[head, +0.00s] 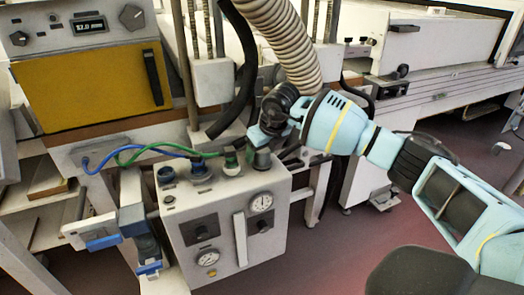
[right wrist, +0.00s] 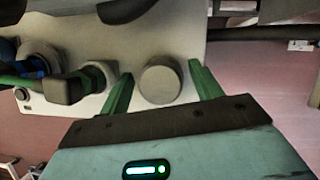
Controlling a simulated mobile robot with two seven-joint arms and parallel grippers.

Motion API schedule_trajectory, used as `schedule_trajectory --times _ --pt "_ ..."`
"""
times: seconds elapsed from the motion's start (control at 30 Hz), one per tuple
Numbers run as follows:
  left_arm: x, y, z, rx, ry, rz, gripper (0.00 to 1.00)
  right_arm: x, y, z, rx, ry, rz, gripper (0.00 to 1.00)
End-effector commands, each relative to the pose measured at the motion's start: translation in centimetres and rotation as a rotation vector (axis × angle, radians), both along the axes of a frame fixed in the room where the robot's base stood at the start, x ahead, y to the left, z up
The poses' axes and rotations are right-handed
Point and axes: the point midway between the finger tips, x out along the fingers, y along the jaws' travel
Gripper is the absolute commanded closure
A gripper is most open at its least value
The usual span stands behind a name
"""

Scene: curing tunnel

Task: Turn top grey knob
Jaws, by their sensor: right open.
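The top grey knob (right wrist: 161,84) is a round grey cap on the upper face of a light grey control box (head: 240,225). In the head view the knob (head: 262,161) shows under my right gripper (head: 264,147), partly hidden by it. My right gripper is open, with its green fingers (right wrist: 160,72) one on each side of the knob in the right wrist view. A small gap shows between each finger and the knob there, so I see no grip. My left gripper is not in view.
Green and blue hoses (head: 160,150) run to fittings (head: 201,169) left of the knob. A ribbed duct (head: 285,45) hangs just above my right gripper. A yellow-fronted oven (head: 90,85) stands behind left.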

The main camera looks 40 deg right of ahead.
Motion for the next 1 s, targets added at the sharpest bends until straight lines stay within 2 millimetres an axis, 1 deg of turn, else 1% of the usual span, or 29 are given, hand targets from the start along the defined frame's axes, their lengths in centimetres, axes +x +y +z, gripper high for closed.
schedule_trajectory --times 0.17,0.27,0.5,0.63,0.8,1.0 --pt "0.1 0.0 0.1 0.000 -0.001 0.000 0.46 -0.2 0.0 0.4 0.000 0.000 0.001 0.36" --pt "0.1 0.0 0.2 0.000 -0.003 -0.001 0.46 -0.6 0.0 1.6 0.000 -0.002 0.001 0.36" --pt "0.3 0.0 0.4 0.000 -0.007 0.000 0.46 -2.1 0.0 5.1 -0.002 -0.002 0.001 0.36" --pt "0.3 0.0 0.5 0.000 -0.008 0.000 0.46 -2.6 0.1 6.5 0.000 -0.002 0.001 0.36" --pt "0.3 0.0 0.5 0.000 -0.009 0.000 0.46 -3.0 0.1 7.2 0.000 0.000 -0.001 0.36" --pt "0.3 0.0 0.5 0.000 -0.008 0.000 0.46 -3.0 0.1 7.2 0.000 0.000 0.000 0.36"
